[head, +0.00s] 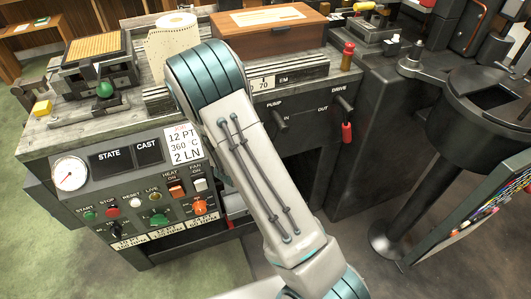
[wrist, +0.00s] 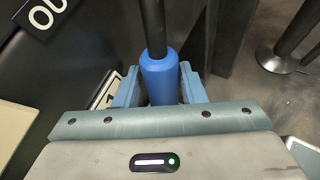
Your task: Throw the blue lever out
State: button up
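The blue lever shows in the wrist view as a blue grip (wrist: 160,78) on a black rod that runs up out of the picture. My gripper (wrist: 160,85) has one blue finger on each side of this grip, both seeming to touch it near the tips. It looks shut on the grip. In the head view my arm covers the gripper and the blue grip.
A black lever part (head: 280,120) under "PUMP" and a red-gripped lever (head: 347,132) under "DRIVE" are on the machine front. A control panel (head: 125,185) is left of my arm. A black pot on a stand (head: 480,100) is at the right, with floor between.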

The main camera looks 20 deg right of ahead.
jog(key=p+v, duration=0.1)
jog(key=v, duration=1.2)
jog(key=shift+r, duration=0.2)
jog(key=shift+r, duration=0.1)
jog(key=s+d+r+m+g+y+p, duration=0.1)
jog(key=s+d+r+m+g+p, duration=0.3)
jog(key=r+m, duration=0.3)
jog(key=s+d+r+m+g+y+p, duration=0.1)
jog(key=s+d+r+m+g+p, duration=0.15)
jog(key=s+r+m, duration=0.4)
jog(key=s+a+r+m+y+p, duration=0.2)
jog(key=s+r+m+y, duration=0.1)
jog(key=r+m, duration=0.2)
jog(key=s+a+r+m+t+y+p, duration=0.1)
jog(key=s+r+m+y, duration=0.3)
jog(key=r, duration=0.4)
jog(key=shift+a+r+m+p, duration=0.35)
jog(key=shift+a+m+p, duration=0.35)
jog(key=shift+p, duration=0.2)
jog(key=shift+t, duration=0.25)
